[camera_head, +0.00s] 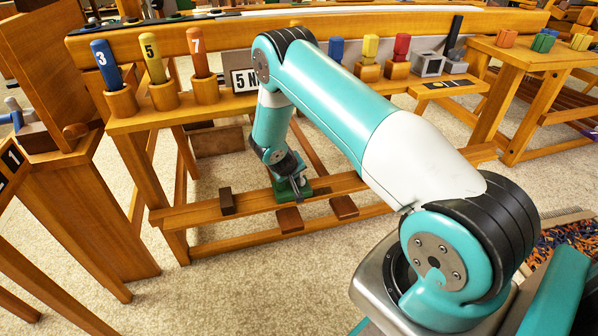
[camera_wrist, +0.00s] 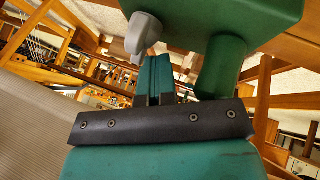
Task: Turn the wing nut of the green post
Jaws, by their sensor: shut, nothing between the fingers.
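In the wrist view the green post (camera_wrist: 228,68) hangs from the top right, with a wide green block above a round green stem. A pale grey wing nut (camera_wrist: 142,36) shows just left of that block. My gripper (camera_wrist: 155,62) is shut and empty, its narrow fingers pointing up close below the wing nut. I cannot tell whether they touch it. In the head view my gripper (camera_head: 297,187) is down at the loom's low beam, beside a green part (camera_head: 283,194) that my arm mostly covers. The wing nut cannot be made out there.
The loom's low beam (camera_head: 345,184) carries dark wooden treadles (camera_head: 289,220). Above stands a bench with numbered blue, yellow and orange handles (camera_head: 155,60) in wooden cups. A number card (camera_head: 244,80) is partly behind my arm. Carpet in front is clear.

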